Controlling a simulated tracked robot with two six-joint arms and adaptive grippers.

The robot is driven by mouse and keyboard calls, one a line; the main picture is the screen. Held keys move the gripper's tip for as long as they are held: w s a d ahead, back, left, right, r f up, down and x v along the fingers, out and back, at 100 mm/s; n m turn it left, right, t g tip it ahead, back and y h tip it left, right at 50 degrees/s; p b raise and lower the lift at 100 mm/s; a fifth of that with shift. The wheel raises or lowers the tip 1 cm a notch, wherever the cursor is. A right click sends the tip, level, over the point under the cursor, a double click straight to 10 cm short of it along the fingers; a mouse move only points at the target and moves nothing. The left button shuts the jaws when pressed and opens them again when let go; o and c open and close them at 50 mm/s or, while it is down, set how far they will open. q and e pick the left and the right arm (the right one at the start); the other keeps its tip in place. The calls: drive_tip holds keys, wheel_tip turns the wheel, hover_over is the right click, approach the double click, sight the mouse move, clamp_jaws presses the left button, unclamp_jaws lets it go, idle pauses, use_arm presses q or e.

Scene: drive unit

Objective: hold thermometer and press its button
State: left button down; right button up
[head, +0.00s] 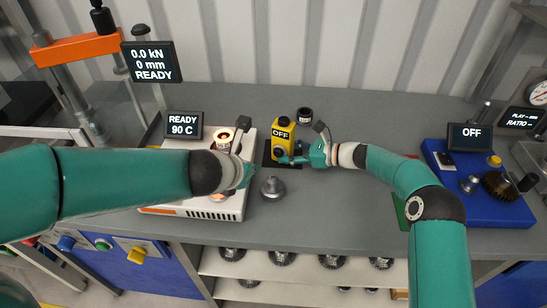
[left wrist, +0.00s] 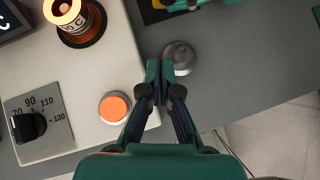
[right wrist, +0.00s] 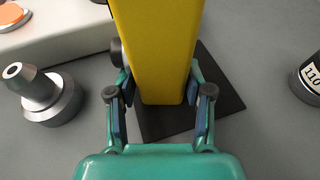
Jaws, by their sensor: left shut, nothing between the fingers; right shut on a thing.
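The yellow thermometer (head: 284,125) stands at the middle of the bench with a display reading OFF. My right gripper (head: 299,156) is shut on it from the right. In the right wrist view the yellow body (right wrist: 156,45) sits between the two fingers, over a dark square pad (right wrist: 218,103). A dark round part (right wrist: 116,52) sticks out on its left side; I cannot tell if it is the button. My left gripper (left wrist: 162,72) is shut and empty, above the right edge of the white heater, to the left of the thermometer.
The white heater (left wrist: 75,125) has an orange button (left wrist: 115,107), a dial and a display reading READY 90 C (head: 184,125). A grey metal piece (head: 272,187) stands in front of the thermometer. A dark cylinder (head: 304,115) stands behind. A blue drive unit (head: 485,205) is at the right.

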sight(278, 153)
use_arm(q)
drive_tip(key=shift+d+r, duration=0.1)
drive_tip(key=shift+d, duration=0.45)
drive_tip(key=x, duration=0.9)
drive_tip(key=shift+d+f, duration=0.1)
drive_tip(key=shift+f, duration=0.1)
drive_tip(key=shift+w+d+f, duration=0.1)
drive_tip(key=shift+w+d, duration=0.05)
drive_tip(key=shift+w, duration=0.35)
drive_tip(key=shift+w+d+f, duration=0.1)
drive_tip(key=shift+w+d, duration=0.05)
drive_tip(key=shift+w, duration=0.35)
drive_tip(key=shift+w+d, duration=0.2)
drive_tip(key=shift+w, duration=0.4)
drive_tip(key=shift+w+d, duration=0.25)
drive_tip(key=shift+w, duration=0.3)
